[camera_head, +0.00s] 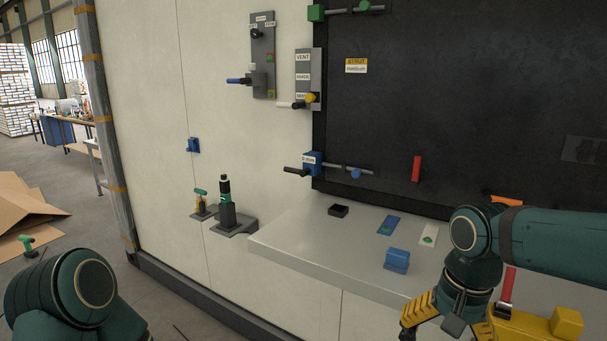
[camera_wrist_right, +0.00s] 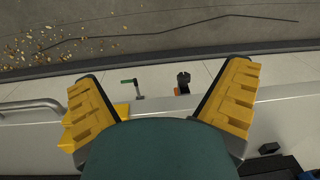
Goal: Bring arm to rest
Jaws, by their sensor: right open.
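My right arm, dark green, reaches in from the right in the head view. Its gripper (camera_head: 446,322) hangs down over the front part of the grey shelf (camera_head: 300,255), with one yellow finger plain and the other partly hidden. In the right wrist view the gripper (camera_wrist_right: 160,80) has its two yellow fingers spread wide, with nothing held between them. My left arm shows only as a rounded dark green joint at the lower left of the head view; its gripper is out of the picture.
Valves and levers (camera_head: 262,60) project from the pale wall. A small stand with a black-and-green tool (camera_head: 226,205) juts out left of the shelf. Cardboard (camera_head: 25,210) lies on the floor.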

